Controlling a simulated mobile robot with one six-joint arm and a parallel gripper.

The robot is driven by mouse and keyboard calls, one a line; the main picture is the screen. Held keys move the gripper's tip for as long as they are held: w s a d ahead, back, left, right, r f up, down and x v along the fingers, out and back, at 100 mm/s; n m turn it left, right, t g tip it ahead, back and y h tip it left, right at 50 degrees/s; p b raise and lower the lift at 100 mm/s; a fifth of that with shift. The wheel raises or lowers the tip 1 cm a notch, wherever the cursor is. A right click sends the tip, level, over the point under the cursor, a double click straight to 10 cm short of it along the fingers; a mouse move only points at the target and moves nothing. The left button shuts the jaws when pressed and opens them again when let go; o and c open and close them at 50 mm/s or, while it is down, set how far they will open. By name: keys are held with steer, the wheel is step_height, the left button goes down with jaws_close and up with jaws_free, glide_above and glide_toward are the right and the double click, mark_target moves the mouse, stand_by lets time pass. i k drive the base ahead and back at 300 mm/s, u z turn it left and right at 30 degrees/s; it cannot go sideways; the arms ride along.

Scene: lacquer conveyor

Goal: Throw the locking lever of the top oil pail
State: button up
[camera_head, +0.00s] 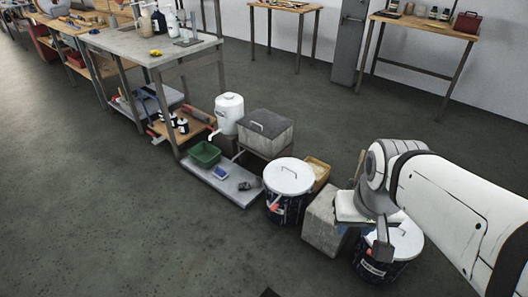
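Two dark pails with white lids stand on the floor. I cannot tell which one is the top oil pail. My gripper (382,250) points down over the right pail's lid (408,240). Whether it touches the pail, and whether its fingers are open or shut, is not clear.
A grey block (323,222) stands between the pails, with a wooden box (318,172) behind. A low grey platform (222,183) bears a green bin (204,154). A grey box (266,131) and white canister (229,112) stand behind. The floor at front left is clear.

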mark_target(274, 206)
steer(key=u, duration=0.25)
steer(key=i, duration=1)
steer(key=u, duration=0.1)
steer(key=k, duration=1.15)
steer(key=u, duration=0.45)
steer(key=i, duration=1.5)
steer(key=z, duration=0.25)
